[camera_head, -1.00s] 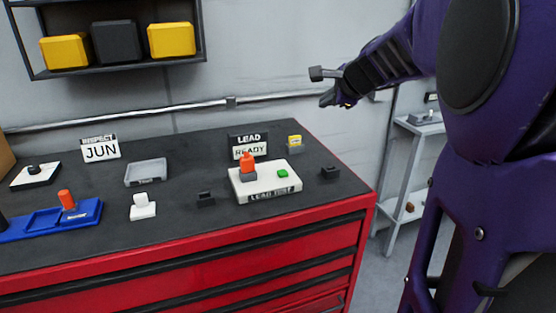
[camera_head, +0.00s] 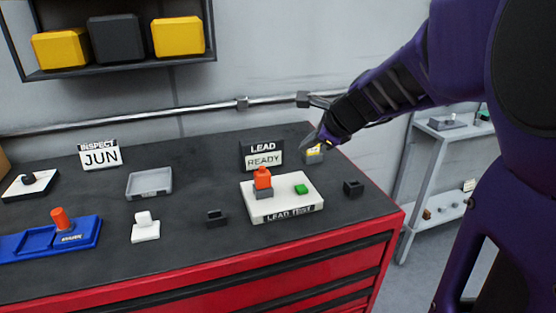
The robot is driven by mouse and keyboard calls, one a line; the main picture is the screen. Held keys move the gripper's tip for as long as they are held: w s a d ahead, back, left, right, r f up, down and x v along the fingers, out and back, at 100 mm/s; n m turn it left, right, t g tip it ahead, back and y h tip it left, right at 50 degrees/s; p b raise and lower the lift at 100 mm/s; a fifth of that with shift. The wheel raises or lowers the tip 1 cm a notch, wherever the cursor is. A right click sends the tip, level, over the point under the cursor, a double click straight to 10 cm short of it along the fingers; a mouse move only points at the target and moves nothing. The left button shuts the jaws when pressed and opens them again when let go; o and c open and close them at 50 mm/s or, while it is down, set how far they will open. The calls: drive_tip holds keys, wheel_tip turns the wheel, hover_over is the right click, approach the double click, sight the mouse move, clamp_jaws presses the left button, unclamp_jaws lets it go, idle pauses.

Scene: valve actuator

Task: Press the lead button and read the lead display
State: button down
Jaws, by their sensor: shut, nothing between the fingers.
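The lead test box (camera_head: 284,208) is a white block on the dark bench top, labelled LEAD TEST. A green button (camera_head: 301,189) sits on its right part. An orange-red piece (camera_head: 263,178) stands upright in a grey holder on its left part. The lead display (camera_head: 263,156) stands behind the box and reads READY. My gripper (camera_head: 314,139) is shut and empty, above and behind the green button, right of the display. It is apart from the button and partly covers a small yellow-and-grey item (camera_head: 314,155).
Small black blocks (camera_head: 353,188) (camera_head: 217,219) flank the test box. A white piece (camera_head: 145,230), a grey tray (camera_head: 149,183), a blue fixture (camera_head: 50,240) and an INSPECT JUN sign (camera_head: 100,156) are to the left. A wall rail (camera_head: 200,107) runs behind.

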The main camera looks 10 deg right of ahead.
sight(305, 189)
drive_tip(key=shift+f+b, duration=4.05)
drive_tip(key=shift+f, duration=0.35)
drive_tip(key=shift+f+b, duration=0.3)
drive_tip(key=shift+f, duration=0.1)
drive_tip(key=shift+f+b, duration=0.45)
drive_tip(key=shift+f, duration=0.1)
drive_tip(key=shift+r, duration=0.1)
drive_tip(key=shift+r+p, duration=0.85)
drive_tip(key=shift+p, duration=0.1)
drive_tip(key=shift+r, duration=0.15)
wheel_tip(305, 189, up, 5)
drive_tip(key=p, duration=0.4)
drive_tip(key=shift+p, duration=0.4)
